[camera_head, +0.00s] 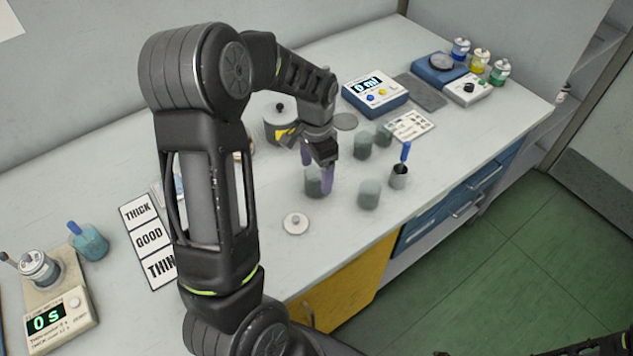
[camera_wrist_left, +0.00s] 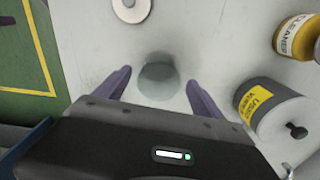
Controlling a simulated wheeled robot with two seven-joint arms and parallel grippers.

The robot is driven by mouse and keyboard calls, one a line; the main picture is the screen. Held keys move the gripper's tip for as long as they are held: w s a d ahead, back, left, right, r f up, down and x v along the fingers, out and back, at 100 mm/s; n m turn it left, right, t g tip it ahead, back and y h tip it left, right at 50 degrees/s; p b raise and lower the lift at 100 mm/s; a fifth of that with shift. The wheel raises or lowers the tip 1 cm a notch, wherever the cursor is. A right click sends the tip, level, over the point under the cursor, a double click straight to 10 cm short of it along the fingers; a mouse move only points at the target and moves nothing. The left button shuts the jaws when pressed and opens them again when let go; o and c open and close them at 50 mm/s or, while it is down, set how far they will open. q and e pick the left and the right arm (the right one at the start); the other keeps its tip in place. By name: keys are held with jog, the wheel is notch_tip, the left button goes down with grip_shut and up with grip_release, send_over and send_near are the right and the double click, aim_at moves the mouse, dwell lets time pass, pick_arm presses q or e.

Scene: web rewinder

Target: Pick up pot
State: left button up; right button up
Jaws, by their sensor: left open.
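Several grey-green translucent pots stand on the white bench. One pot (camera_head: 314,183) is at my left gripper (camera_head: 318,175), which is open with its purple fingers pointing down. In the left wrist view this pot (camera_wrist_left: 158,84) lies between the two spread fingers of the gripper (camera_wrist_left: 157,80), with a gap on each side. Other pots stand close by: one in front to the right (camera_head: 369,194), one behind (camera_head: 363,146), and another farther back (camera_head: 384,134).
A white disc lid (camera_head: 295,223) lies in front of the gripper. A grey canister with a yellow label (camera_head: 279,124) stands behind the arm. A blue display unit (camera_head: 374,93) is at the back.

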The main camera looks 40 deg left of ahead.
pick_arm(q)
notch_tip(320, 180, down, 4)
jog(key=shift+f+p, duration=0.15)
jog(key=shift+p, duration=0.25)
dwell(0.3)
jog(key=c, duration=1.4)
jog(key=shift+c, duration=0.2)
notch_tip(320, 180, up, 10)
jog(key=b, duration=0.1)
jog(key=shift+d, duration=0.1)
